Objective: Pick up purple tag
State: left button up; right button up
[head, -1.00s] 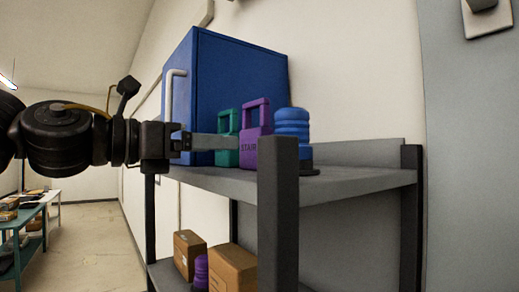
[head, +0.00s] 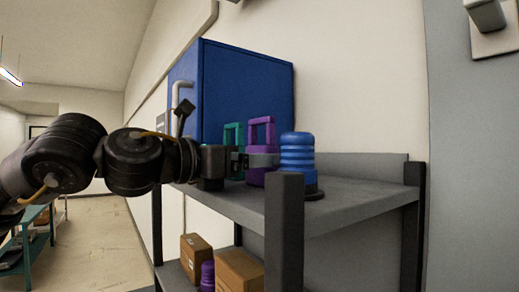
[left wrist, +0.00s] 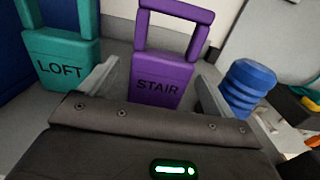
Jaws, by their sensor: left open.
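The purple tag (head: 261,162), a block with a loop handle, stands upright on the grey shelf. In the left wrist view the purple tag (left wrist: 160,80) reads STAIR and stands ahead, between the open fingers of my left gripper (left wrist: 158,88). In the head view my left gripper (head: 258,160) reaches in from the left at the height of the tag's body, and one finger crosses in front of the tag. I cannot tell whether the fingers touch it. My right gripper is in neither view.
A teal tag (left wrist: 62,62) reading LOFT stands left of the purple one. A blue ribbed cylinder (head: 297,153) stands to the right. A blue cabinet (head: 245,85) rises behind. A dark shelf post (head: 285,235) is in front. Cardboard boxes (head: 240,272) sit on the lower shelf.

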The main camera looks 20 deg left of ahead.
aim_at(254, 151)
pick_arm(q)
jog(key=p+x, duration=0.1)
jog(key=x, duration=0.2)
jog(key=shift+w, duration=0.1)
jog(key=shift+c, duration=0.6)
jog(key=c, duration=1)
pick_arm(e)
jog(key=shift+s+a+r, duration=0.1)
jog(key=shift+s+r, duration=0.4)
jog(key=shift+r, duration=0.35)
pick_arm(q)
jog(key=shift+r, duration=0.1)
